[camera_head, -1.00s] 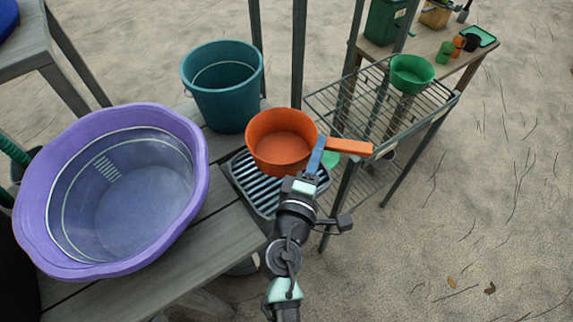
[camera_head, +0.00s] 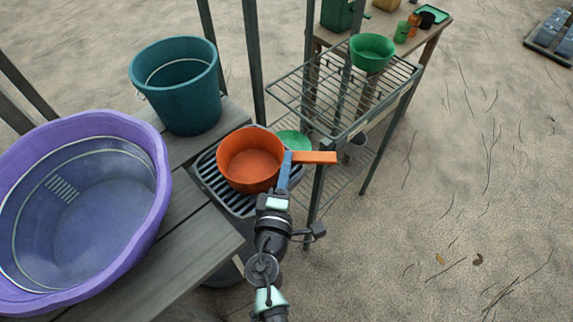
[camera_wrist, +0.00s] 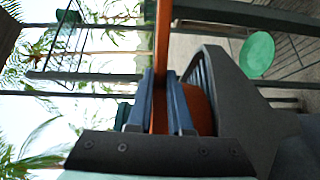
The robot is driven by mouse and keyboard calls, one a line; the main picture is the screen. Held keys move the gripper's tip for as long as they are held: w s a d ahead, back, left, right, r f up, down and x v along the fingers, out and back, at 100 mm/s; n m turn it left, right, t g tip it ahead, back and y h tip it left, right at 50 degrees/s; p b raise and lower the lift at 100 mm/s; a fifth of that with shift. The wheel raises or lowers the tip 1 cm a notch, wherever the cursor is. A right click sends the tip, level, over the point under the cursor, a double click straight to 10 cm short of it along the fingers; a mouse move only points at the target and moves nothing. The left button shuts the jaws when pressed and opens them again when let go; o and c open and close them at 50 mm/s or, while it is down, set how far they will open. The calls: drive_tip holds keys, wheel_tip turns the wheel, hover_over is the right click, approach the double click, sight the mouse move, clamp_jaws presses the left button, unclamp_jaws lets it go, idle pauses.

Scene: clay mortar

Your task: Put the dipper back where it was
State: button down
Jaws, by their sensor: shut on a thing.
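The dipper is an orange round pan-like cup (camera_head: 248,160) with a straight orange handle pointing right. My gripper (camera_head: 285,172) is shut on the handle near the cup. The dipper appears upright over the dark slatted rack (camera_head: 214,184) at the table's end; I cannot tell whether it touches the rack. In the wrist view the orange handle (camera_wrist: 162,45) runs between the blue fingers, and part of the cup shows behind them (camera_wrist: 200,110).
A purple basin (camera_head: 152,205) with water stands on the wooden table at left. A teal bucket (camera_head: 190,100) stands behind. A wire shelf (camera_head: 300,95) with a green bowl (camera_head: 371,52) is at right. A green round thing (camera_head: 293,141) lies lower, beside the rack.

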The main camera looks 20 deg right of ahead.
drive_tip(key=c, duration=1.3)
unclamp_jaws()
drive_tip(key=shift+f, duration=0.2)
drive_tip(key=o, duration=0.5)
drive_tip(key=shift+c, duration=0.2)
drive_tip(key=shift+r, duration=0.2)
drive_tip(key=f+b+v, duration=0.1)
drive_tip(key=v, duration=1.1)
drive_tip(key=w+r+m+t, duration=0.2)
drive_tip(key=w+r+m, duration=0.15)
drive_tip(key=r, duration=0.65)
drive_tip(key=w+r+m+t, duration=0.1)
drive_tip(key=w+r+m, duration=0.25)
drive_tip(key=r, duration=0.75)
drive_tip(key=w+r+m+t, duration=0.2)
drive_tip(key=w+r+m, duration=0.15)
drive_tip(key=r, duration=0.65)
drive_tip(key=s+a+r+t+y, duration=0.2)
drive_tip(key=s+a+r+y, duration=0.1)
drive_tip(key=r, duration=0.5)
drive_tip(key=s+a+r+t+y, duration=0.3)
drive_tip(key=r, duration=0.6)
drive_tip(key=s+a+r+t+y, duration=0.2)
drive_tip(key=s+a+r+y, duration=0.1)
drive_tip(key=r, duration=0.6)
drive_tip(key=shift+s+m+t, duration=0.35)
drive_tip(key=shift+s+t, duration=0.05)
